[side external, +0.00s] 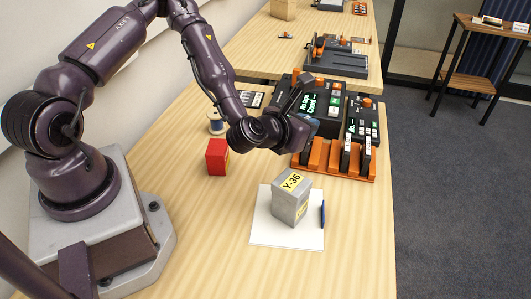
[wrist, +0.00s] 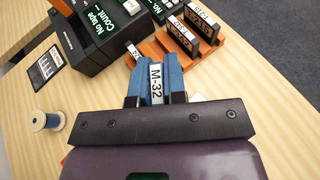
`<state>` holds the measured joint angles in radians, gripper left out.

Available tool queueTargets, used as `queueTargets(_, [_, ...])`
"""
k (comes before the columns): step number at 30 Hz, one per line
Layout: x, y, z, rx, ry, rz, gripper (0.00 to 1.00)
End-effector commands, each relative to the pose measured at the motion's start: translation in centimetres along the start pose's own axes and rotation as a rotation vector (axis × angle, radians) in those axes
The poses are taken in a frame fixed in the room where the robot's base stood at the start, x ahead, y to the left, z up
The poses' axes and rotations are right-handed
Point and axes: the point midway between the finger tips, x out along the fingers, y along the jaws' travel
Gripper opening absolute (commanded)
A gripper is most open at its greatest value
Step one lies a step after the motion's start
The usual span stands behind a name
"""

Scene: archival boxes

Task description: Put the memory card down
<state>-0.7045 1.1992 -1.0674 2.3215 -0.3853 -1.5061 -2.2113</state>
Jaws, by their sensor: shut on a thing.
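The memory card (wrist: 157,84), with a white label reading M-32, is between the blue fingers of my gripper (wrist: 156,78) in the wrist view. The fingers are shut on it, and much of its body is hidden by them. In the side view my gripper (side external: 299,134) hangs over the table, just left of the orange rack (side external: 362,175); the card cannot be made out there. In the wrist view the orange rack (wrist: 152,48) lies just beyond the fingertips. I cannot tell whether the card touches anything.
Black cartridges (side external: 345,158) with white labels stand in the rack. Black devices with green displays (side external: 325,108) are behind it. A grey box labelled Y-36 (side external: 291,205) stands on a white sheet (side external: 262,231). A red box (side external: 217,158) and blue spool (side external: 216,126) are left. The table's front is clear.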

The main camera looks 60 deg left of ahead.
Motion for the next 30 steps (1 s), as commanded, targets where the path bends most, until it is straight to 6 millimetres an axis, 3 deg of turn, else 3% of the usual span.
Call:
queueTargets(1, [0.7,2.4,0.5,-0.035,-0.002,0.088,0.00])
queueTargets(6, [1.6,8.2,1.2,-0.125,-0.001,0.303,0.00])
queueTargets(14, [1.5,13.8,1.8,-0.210,-0.001,0.506,0.00])
queueTargets(30, [4.4,13.7,-5.1,-0.209,0.002,0.504,0.00])
